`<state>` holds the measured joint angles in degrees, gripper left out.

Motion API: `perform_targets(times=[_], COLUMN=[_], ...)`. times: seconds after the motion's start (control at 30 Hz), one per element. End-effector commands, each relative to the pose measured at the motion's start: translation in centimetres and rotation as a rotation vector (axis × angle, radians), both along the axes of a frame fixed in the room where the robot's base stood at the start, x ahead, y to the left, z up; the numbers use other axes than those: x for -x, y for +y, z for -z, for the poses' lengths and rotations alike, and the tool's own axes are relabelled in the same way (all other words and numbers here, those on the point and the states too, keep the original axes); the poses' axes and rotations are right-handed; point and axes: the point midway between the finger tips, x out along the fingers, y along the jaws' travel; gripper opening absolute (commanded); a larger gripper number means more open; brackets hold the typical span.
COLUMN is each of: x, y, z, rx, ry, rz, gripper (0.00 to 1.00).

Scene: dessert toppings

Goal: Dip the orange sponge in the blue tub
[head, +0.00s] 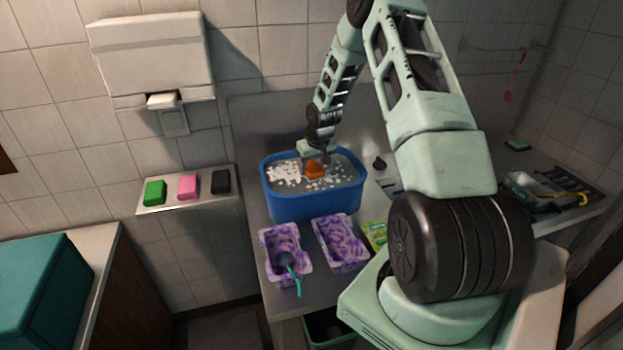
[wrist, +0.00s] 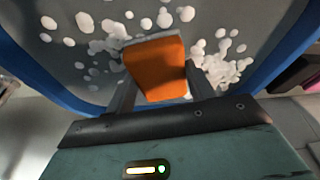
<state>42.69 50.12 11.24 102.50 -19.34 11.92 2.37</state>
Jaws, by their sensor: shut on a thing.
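The orange sponge (head: 315,169) is held between the fingers of my gripper (head: 314,158). The blue tub (head: 308,207) stands on the counter and holds greyish water with white foam clumps. The sponge is inside the tub's outline, at or close to the water. In the wrist view the sponge (wrist: 157,68) sits between the two dark fingers of my gripper (wrist: 155,88), with foam around it and the tub's blue rim (wrist: 275,65) at the sides. I cannot tell how deep the sponge's underside is.
A shelf (head: 150,208) at left holds a green sponge (head: 154,192), a pink sponge (head: 188,186) and a black one (head: 220,181). Two purple patterned trays (head: 267,239) (head: 340,265) stand in front of the tub. A small dark object (head: 379,163) lies right of it.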

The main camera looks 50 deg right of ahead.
Motion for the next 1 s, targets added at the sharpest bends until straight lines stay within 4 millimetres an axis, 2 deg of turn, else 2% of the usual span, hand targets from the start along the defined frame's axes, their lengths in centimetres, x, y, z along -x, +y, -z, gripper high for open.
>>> perform_targets(times=[0.03, 0.73, 1.0], x=[0.0, 0.0, 0.0], y=[0.0, 0.0, 0.0], z=[-0.7, -6.1, -6.4], rx=[0.0, 0.0, 0.0], ry=[-0.001, -0.001, 0.0], rz=[0.0, 0.0, 0.0], gripper=[0.35, 0.35, 0.35])
